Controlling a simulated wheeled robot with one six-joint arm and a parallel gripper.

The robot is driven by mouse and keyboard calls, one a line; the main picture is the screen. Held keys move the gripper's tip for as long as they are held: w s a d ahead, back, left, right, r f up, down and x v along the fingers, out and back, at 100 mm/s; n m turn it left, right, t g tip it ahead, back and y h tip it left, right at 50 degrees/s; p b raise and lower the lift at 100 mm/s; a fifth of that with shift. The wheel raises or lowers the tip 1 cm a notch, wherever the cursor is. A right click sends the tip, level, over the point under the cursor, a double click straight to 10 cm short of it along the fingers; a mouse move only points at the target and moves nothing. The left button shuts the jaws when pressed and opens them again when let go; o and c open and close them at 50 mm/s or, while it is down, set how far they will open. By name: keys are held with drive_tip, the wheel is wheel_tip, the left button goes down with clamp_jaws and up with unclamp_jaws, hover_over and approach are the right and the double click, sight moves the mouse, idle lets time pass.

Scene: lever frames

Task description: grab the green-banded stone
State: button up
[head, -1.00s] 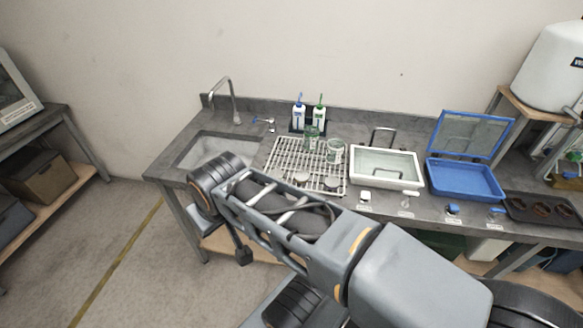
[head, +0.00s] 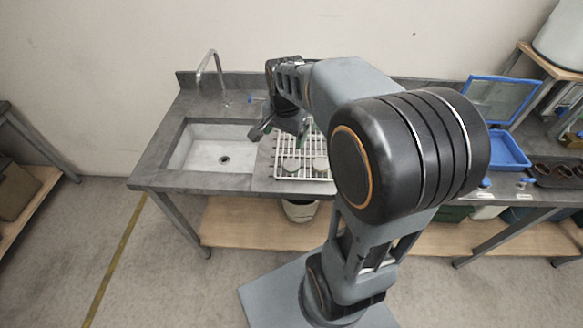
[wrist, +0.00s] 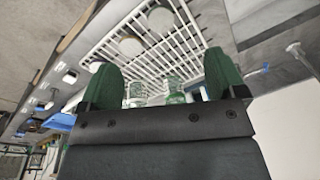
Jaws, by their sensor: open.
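Two pale round pieces lie on the white wire rack (head: 262,175), a left one (head: 291,165) and a right one (head: 320,164). My gripper (head: 281,132) is open and empty, above the counter near the rack's left edge. In the wrist view its green fingers (wrist: 163,78) stand wide apart, with greenish glassware (wrist: 174,84) beyond them on the rack.
The sink (head: 215,150) with its tap (head: 211,68) is left of the rack. My arm hides much of the counter's middle. A blue tray (head: 508,150) with a raised mesh lid (head: 500,97) stands to the right. Small items (head: 485,183) line the counter's front edge.

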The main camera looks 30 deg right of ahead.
drive_tip(key=w+d+f+m+g, duration=0.1)
drive_tip(key=w+d+f+m, duration=0.2)
drive_tip(key=w+f+m, duration=0.15)
hover_over(290, 165)
wheel_tip(290, 165, down, 8)
drive_tip(key=shift+s+a+r, duration=0.1)
drive_tip(key=shift+s+a, duration=0.05)
drive_tip(key=shift+f+p, duration=0.9)
drive_tip(key=shift+f, duration=2.35)
drive_tip(key=shift+c, duration=0.3)
drive_tip(key=c, duration=1)
drive_tip(key=shift+r, duration=0.1)
